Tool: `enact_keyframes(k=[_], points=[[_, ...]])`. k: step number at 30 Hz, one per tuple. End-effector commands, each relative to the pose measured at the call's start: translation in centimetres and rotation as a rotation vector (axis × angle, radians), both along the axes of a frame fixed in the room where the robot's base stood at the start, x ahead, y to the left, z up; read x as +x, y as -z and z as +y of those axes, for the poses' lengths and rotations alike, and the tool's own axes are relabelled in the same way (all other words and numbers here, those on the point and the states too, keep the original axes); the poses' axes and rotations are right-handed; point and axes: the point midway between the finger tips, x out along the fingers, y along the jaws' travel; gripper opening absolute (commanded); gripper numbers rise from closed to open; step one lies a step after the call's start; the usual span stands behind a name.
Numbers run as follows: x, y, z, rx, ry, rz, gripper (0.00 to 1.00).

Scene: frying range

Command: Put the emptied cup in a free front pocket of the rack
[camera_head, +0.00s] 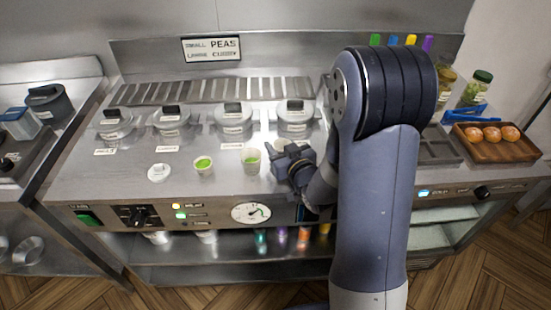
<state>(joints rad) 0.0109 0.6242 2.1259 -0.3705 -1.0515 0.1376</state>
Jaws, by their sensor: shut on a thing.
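My gripper (279,160) is low over the steel counter, right of the green-filled cups, and is shut on a pale cup (280,144). Only part of that cup's rim shows behind the fingers; its inside cannot be made out. A dark grey rack with square pockets (440,150) lies to the right of my arm. My arm hides its left part, so I cannot tell the state of every pocket; the visible ones look empty. My gripper is well to the left of the rack.
Two cups with green contents (203,166) (251,160) stand left of my gripper, near a white round item (159,173). Several lidded pots (233,120) line the back. A wooden tray (513,152) of orange-brown balls and green-lidded jar (476,88) stand at right.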

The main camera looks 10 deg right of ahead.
Motion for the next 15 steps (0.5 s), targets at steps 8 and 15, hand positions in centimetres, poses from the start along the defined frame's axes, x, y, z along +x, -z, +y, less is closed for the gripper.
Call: enact_keyframes(k=[8,15], points=[[0.0,1.8,0.0,-0.001,0.0,0.002,0.26],[0.0,4.6,0.0,-0.001,0.0,0.003,0.26]])
